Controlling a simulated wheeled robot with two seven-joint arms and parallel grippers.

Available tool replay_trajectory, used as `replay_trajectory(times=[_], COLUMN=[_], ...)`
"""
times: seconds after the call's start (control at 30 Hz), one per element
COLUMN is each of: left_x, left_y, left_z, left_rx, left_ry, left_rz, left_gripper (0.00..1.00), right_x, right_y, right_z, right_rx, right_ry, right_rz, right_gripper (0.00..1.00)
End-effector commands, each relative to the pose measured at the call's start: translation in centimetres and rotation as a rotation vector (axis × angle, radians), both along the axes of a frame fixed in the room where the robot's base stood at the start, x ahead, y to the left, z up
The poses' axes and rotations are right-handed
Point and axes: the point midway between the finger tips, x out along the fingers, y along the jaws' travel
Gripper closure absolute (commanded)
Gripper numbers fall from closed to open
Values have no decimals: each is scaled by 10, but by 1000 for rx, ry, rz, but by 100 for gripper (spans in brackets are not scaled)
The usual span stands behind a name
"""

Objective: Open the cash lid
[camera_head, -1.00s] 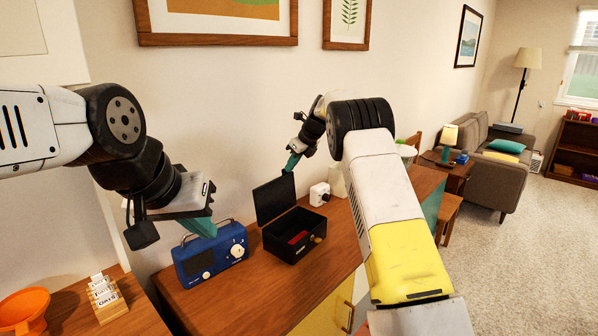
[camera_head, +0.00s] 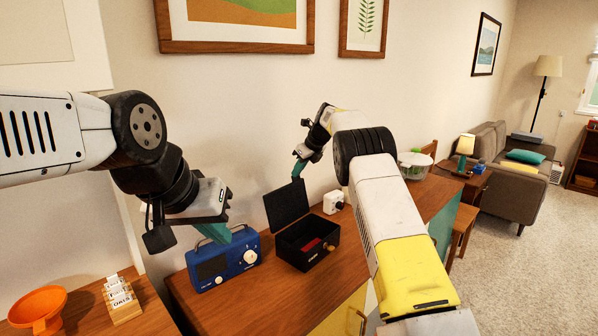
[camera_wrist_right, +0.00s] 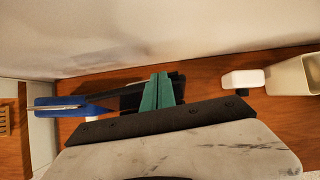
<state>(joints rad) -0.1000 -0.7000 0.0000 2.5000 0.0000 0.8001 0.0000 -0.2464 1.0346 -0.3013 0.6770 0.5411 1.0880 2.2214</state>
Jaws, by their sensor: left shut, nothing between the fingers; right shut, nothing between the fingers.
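The black cash box (camera_head: 309,243) stands on the wooden hutch top, with something red inside. Its lid (camera_head: 286,205) stands upright at the back, swung open. My right gripper (camera_head: 297,172) is shut and empty, its teal fingertips just above the lid's top edge; whether they touch it I cannot tell. In the right wrist view the shut teal fingers (camera_wrist_right: 158,91) overlap the dark lid behind them.
The blue radio (camera_head: 224,262) stands left of the cash box. A small white device (camera_head: 333,202) stands right of the lid. An orange funnel (camera_head: 37,308) and a card holder (camera_head: 122,298) are at the lower left. The hutch front strip is clear.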

Motion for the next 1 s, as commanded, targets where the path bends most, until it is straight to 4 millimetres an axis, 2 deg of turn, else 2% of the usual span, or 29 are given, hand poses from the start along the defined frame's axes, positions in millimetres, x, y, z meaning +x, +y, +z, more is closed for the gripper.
replay_trajectory(times=[0.17,0.4,0.63,0.73,0.87,1.0], left_x=[0,0,0,0,0,0], left_y=[0,0,0,0,0,0], left_z=[0,0,0,0,0,0], left_rx=[0,0,0,0,0,0], left_ry=[0,0,0,0,0,0], left_rz=[0,0,0,0,0,0], left_gripper=[100,100,100,100,100,100], right_x=[-4,-19,-29,-39,-69,-119], right_y=[-6,-22,-34,-45,-72,-100], right_z=[13,47,68,85,119,154], right_rx=[0,1,-4,-26,-93,-195], right_ry=[-3,-2,-6,-38,-121,-232], right_rz=[-1,-1,8,51,178,373], right_gripper=[100,100,100,100,100,100])
